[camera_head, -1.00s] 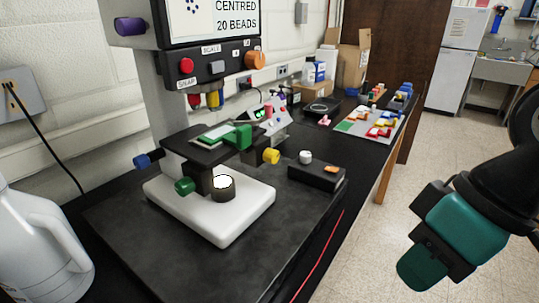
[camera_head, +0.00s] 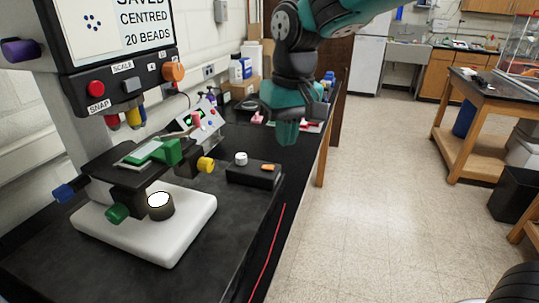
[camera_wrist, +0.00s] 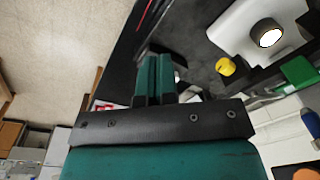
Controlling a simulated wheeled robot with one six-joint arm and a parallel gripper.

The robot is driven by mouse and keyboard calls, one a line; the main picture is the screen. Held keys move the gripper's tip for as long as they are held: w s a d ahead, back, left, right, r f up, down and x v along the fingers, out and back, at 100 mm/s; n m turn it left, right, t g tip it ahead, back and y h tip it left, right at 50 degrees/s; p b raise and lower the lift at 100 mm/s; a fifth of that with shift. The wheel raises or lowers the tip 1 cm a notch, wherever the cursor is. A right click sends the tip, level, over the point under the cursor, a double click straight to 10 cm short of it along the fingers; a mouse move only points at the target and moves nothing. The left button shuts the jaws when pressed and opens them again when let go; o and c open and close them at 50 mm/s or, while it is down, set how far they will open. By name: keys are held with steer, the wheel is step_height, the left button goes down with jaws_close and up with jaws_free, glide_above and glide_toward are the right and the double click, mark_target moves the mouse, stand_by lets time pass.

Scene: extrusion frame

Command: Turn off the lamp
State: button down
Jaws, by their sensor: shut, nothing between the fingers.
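The lamp (camera_head: 160,206) is a short dark cylinder with a bright white top on the microscope's white base (camera_head: 185,222). It is lit, and it also shows in the wrist view (camera_wrist: 270,36). A low black control box (camera_head: 240,175) lies right of the microscope, with a white knob (camera_head: 241,158) and an orange switch (camera_head: 268,167) on top. My gripper (camera_head: 285,142) is shut and empty, pointing down, above and beyond the box in the head view. Its teal fingers (camera_wrist: 154,62) show in the wrist view, where I cannot make out the switch.
The microscope carries a green slide holder (camera_head: 166,151) and a yellow knob (camera_head: 205,164) facing the box. A sloped panel with buttons (camera_head: 205,122) stands behind. A red cable (camera_head: 268,250) runs along the bench's right edge. Open floor (camera_head: 360,210) lies to the right.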

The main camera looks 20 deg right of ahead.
steer(key=w+m+h+p, duration=0.1)
steer(key=w+m, duration=0.3)
steer(key=w, duration=0.7)
steer(key=m+g+p, duration=0.1)
steer(key=m+p, duration=0.1)
steer(key=m, duration=0.3)
glide_above(270, 168)
steer(key=w+a, duration=0.1)
steer(key=a, duration=0.1)
step_height(270, 168, down, 4)
steer(key=shift+w+d+r+h, duration=0.2)
steer(key=shift+d+h, duration=0.05)
steer(key=shift+h, duration=0.15)
steer(key=f+p, duration=0.1)
steer(key=f, duration=0.3)
steer(key=d+f, duration=0.1)
steer(key=f, duration=0.4)
steer(key=s+f+p, duration=0.1)
steer(key=f, duration=0.4)
steer(key=shift+d+p, duration=0.2)
steer(key=shift+p, duration=0.15)
